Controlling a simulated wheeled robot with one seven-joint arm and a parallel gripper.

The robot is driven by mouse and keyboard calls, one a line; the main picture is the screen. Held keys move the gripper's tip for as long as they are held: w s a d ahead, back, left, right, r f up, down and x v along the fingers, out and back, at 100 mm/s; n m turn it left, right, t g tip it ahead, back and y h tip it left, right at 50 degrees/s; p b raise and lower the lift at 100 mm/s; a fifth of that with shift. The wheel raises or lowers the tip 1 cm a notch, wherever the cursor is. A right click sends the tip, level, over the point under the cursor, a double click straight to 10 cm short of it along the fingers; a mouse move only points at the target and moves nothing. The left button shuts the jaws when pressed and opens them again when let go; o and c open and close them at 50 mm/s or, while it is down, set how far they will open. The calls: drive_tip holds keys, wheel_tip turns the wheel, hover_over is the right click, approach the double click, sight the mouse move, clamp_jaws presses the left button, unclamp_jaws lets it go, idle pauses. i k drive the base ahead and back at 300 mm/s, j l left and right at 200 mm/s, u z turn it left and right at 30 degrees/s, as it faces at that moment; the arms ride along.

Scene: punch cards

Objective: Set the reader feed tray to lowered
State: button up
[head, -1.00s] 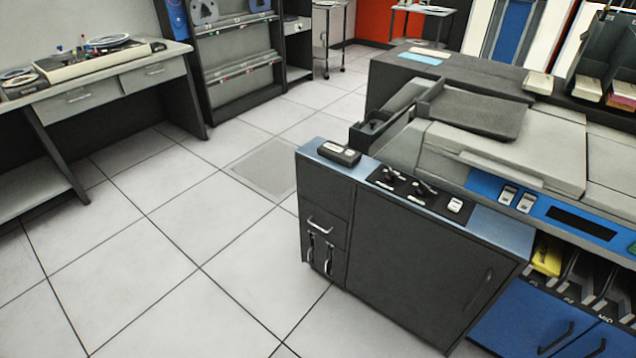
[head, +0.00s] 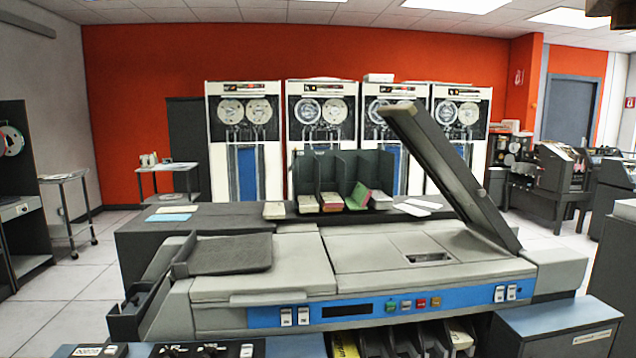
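The card reader (head: 380,280) is a grey machine with a blue control strip, in the front middle of the head view. A long dark tray-like panel (head: 450,170) stands steeply raised at its right end, its low end at the machine's top and its free end up to the left. A flat dark tray (head: 230,253) lies on the machine's left part, almost level. The frames carry no label telling which is the feed tray. My gripper cannot be made out; only a dark shape, cut off, shows in the top right corner.
A dark cabinet (head: 150,240) with a card rack (head: 325,180) stands behind the reader. Blue-grey cabinet tops flank the reader at front left and front right (head: 550,320). Open tiled floor (head: 70,280) lies at left. Tape drives line the back wall.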

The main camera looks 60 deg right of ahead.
sight(412, 123)
drive_tip(key=l+z, duration=0.1)
drive_tip(key=z, duration=0.25)
drive_tip(key=l+z, duration=0.15)
drive_tip(key=z, duration=0.2)
drive_tip(key=l+z, duration=0.25)
drive_tip(key=l, duration=0.5)
drive_tip(key=l+z, duration=0.25)
drive_tip(key=l, duration=1.05)
